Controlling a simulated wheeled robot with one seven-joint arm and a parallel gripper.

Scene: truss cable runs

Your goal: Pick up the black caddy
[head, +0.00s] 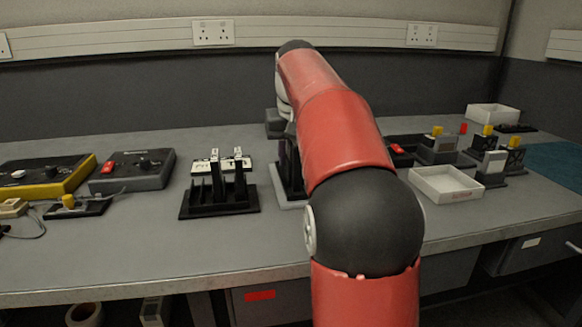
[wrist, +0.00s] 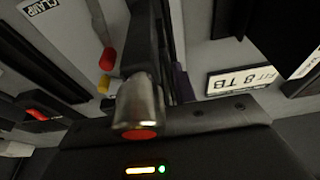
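A black rack-like piece (head: 218,205) with a flat base, slots and two upright posts stands on the bench left of my arm in the head view. White labels sit at its top. I cannot tell for sure whether it is the black caddy. Another dark upright object on a pale grey base (head: 288,198) is mostly hidden behind my red arm. My gripper is hidden behind the arm in the head view. The wrist view shows dark gripper parts with a small lit panel close up, but the fingertips and anything between them are not clear.
A white open tray (head: 446,184) and several grey and black blocks with yellow knobs stand right of my arm. Two control boxes (head: 132,170) (head: 48,176) stand at the left.

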